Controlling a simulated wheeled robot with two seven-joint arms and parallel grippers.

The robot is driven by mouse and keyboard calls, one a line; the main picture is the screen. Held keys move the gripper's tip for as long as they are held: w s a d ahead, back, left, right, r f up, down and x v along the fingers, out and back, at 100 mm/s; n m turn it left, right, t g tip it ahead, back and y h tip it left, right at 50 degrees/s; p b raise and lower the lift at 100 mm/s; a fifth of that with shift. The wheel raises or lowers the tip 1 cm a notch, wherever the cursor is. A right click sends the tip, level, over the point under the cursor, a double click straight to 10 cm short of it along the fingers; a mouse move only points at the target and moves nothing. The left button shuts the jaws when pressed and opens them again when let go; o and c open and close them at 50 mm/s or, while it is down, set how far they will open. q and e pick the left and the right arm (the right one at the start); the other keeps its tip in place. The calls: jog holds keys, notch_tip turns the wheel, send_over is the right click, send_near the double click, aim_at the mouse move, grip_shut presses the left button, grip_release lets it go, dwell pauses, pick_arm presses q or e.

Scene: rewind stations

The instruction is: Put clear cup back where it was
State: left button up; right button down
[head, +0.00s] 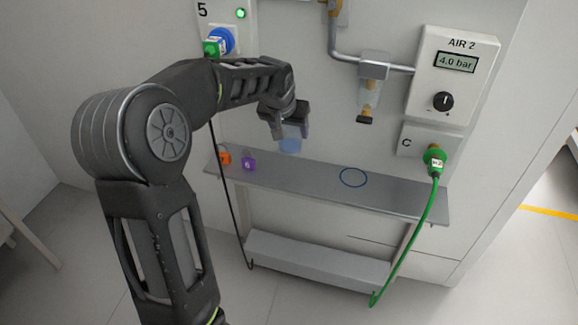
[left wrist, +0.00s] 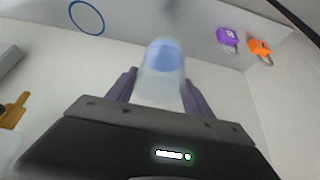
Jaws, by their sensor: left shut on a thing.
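My left gripper (head: 284,122) is shut on the clear cup (head: 290,144), which looks bluish at its lower end. In the left wrist view the cup (left wrist: 160,72) sits between the two fingers of the left gripper (left wrist: 160,90). In the head view the cup is in front of the panel, near the left half of the grey shelf (head: 300,182); I cannot tell its exact height above the shelf. A blue ring (head: 353,177) is marked on the shelf to the right of the cup, with nothing in it. It also shows in the left wrist view (left wrist: 87,18). My right gripper is not in view.
An orange padlock (head: 224,158) and a purple padlock (head: 248,163) are at the shelf's left end. A filter unit (head: 371,75) hangs from a pipe above the ring. A green hose (head: 430,215) hangs at the right from port C. The shelf's middle is clear.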

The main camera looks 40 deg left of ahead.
aim_at(290, 142)
pick_arm(q)
notch_tip(290, 142, down, 4)
jog(key=shift+f+b, duration=0.1)
jog(key=shift+b, duration=0.2)
jog(key=shift+f+b, duration=0.55)
jog(key=shift+f, duration=1.85)
jog(key=shift+f, duration=0.2)
jog(key=o, duration=1.5)
jog(key=shift+r, duration=0.3)
jog(key=p+v, duration=0.2)
jog(key=v, duration=1)
jog(key=shift+s+f, duration=0.1)
